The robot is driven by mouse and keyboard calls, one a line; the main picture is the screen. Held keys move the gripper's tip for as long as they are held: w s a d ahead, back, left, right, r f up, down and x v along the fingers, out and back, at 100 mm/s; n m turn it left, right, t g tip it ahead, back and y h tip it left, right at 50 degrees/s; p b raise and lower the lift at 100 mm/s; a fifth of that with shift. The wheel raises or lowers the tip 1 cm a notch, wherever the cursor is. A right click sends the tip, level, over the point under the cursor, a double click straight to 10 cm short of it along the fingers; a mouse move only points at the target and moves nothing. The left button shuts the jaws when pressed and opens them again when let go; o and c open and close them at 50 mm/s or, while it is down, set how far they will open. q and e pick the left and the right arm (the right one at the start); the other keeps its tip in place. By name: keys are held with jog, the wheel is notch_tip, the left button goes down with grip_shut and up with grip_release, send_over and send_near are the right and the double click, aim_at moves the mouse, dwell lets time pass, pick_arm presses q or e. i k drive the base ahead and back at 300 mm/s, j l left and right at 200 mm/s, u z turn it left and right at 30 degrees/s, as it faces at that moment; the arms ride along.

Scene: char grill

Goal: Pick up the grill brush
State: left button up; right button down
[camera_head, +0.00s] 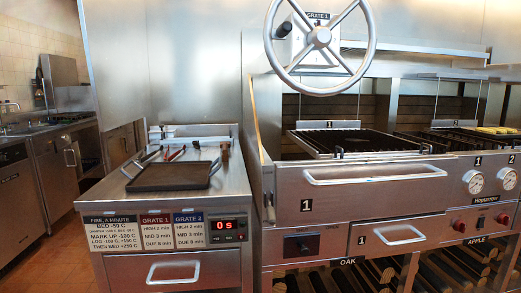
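I cannot make out the grill brush for certain. A long, thin tan handle (256,125) stands nearly upright at the left side of the grill, with a small metal piece (270,208) below it; it may be the brush or another long tool. Small tools, including one with red parts (177,153), lie at the back of the steel side counter (228,183). A small brownish item (225,151) sits at that counter's back right, too small to identify. Neither of my grippers is in view.
A dark tray (168,178) with handles covers much of the side counter. The grill (395,171) stands to the right, with a black grate (360,141) and a large handwheel (320,38) above. Grill and drawer handles stick out in front. Open floor (50,245) lies at left.

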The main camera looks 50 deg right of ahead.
aim_at(225, 147)
jog(key=z, duration=1.2)
